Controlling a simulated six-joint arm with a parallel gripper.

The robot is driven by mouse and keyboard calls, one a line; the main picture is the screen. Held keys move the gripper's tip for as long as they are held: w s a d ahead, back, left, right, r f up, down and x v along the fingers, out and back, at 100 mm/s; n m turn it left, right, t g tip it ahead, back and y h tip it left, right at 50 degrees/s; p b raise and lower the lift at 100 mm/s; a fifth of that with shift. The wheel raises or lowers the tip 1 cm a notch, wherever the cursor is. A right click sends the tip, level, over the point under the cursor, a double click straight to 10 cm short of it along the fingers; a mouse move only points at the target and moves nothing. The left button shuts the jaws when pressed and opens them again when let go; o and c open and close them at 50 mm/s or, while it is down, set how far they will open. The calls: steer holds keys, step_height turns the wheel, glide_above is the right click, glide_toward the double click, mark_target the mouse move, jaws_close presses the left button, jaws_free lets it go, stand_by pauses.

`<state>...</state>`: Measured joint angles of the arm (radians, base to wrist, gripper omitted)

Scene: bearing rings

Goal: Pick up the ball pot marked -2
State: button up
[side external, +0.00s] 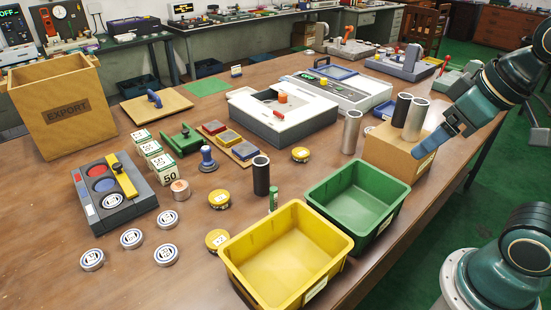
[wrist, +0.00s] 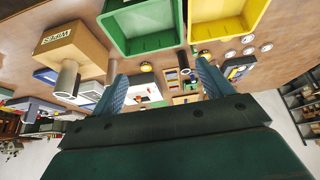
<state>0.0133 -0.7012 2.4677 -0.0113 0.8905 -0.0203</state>
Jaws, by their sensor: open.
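Several small round yellow pots with dark bands stand on the brown table. In the side external view one pot (side external: 300,154) is right of centre, one (side external: 219,199) is further left, and one (side external: 216,239) is next to the yellow bin. Their marks are too small to read, so I cannot tell which is -2. One yellow pot also shows between my fingers in the wrist view (wrist: 146,66), at a distance. My gripper (side external: 421,150) is open and empty, raised by the cardboard box at the right, well away from the pots.
A yellow bin (side external: 228,262) and green bin (side external: 312,195) stand at the front. Tall cylinders, one a dark tube (side external: 261,176), stand near the pots. A cardboard box (side external: 372,152) carries more cylinders. White-topped rings (side external: 131,238) lie at front left.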

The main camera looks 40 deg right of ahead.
steer(key=w+d+f+n+g, duration=0.1)
steer(key=w+d, duration=0.1)
steer(key=w, duration=0.9)
steer(key=w+d+f+n, duration=0.1)
steer(key=w+d+n, duration=0.15)
steer(key=w, duration=0.75)
steer(key=w+d+f+y, duration=0.1)
steer(key=w+d+f, duration=0.4)
steer(key=w+f, duration=0.2)
steer(key=w+d+f+n+y, duration=0.1)
steer(key=w+d+f, duration=0.5)
steer(key=w+f, duration=0.2)
steer(key=shift+x, duration=0.85)
steer(key=shift+d+f+n+g, duration=0.1)
steer(key=shift+n+g, duration=0.15)
steer(key=shift+g, duration=0.05)
glide_above(301, 155)
steer(key=s+d, duration=0.1)
steer(key=d, duration=0.2)
steer(key=shift+a+f, duration=0.2)
steer(key=shift+f, duration=3.7)
steer(key=shift+f, duration=0.1)
